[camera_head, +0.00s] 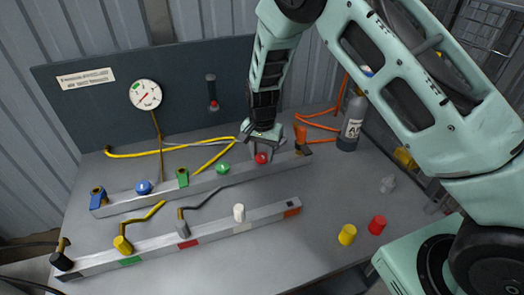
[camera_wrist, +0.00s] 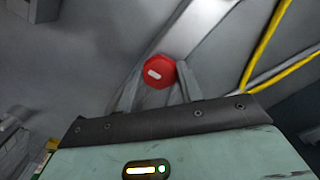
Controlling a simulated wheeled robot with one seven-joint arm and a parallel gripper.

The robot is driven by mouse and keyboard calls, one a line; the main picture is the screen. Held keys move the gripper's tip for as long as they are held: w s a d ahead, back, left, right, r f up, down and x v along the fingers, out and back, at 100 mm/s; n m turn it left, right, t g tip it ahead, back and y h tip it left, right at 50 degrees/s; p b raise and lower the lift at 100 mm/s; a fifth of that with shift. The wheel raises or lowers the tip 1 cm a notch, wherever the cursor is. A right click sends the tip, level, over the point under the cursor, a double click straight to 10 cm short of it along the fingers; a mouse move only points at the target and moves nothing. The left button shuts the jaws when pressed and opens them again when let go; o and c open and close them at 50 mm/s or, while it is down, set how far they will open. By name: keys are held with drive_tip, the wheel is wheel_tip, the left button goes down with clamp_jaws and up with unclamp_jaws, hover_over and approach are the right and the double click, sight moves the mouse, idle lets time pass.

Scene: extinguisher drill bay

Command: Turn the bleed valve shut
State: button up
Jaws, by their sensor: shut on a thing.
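A round red knob (camera_head: 262,158) sits on the rear grey rail, right of the green knob. No label names it as the bleed valve. In the wrist view the red knob (camera_wrist: 160,71) shows its face with a short, slightly tilted white bar. My gripper (camera_head: 262,147) comes down from above onto this knob. In the wrist view the fingers of my gripper (camera_wrist: 159,90) stand on either side of the knob, closed against it. The knob's stem and underside are hidden. A round white gauge (camera_head: 146,94) with a red needle hangs on the back panel.
The rear rail also carries a blue knob (camera_head: 143,187), a green knob (camera_head: 223,169) and an orange fitting (camera_head: 301,136) close right of my gripper. A grey cylinder (camera_head: 351,124) stands behind. Yellow (camera_head: 347,234) and red (camera_head: 377,225) caps stand at front right.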

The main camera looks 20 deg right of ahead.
sight(262, 155)
drive_tip(key=shift+m, duration=0.7)
drive_tip(key=o, duration=1)
wheel_tip(262, 155, up, 17)
drive_tip(key=b, duration=0.2)
drive_tip(key=shift+r, duration=0.2)
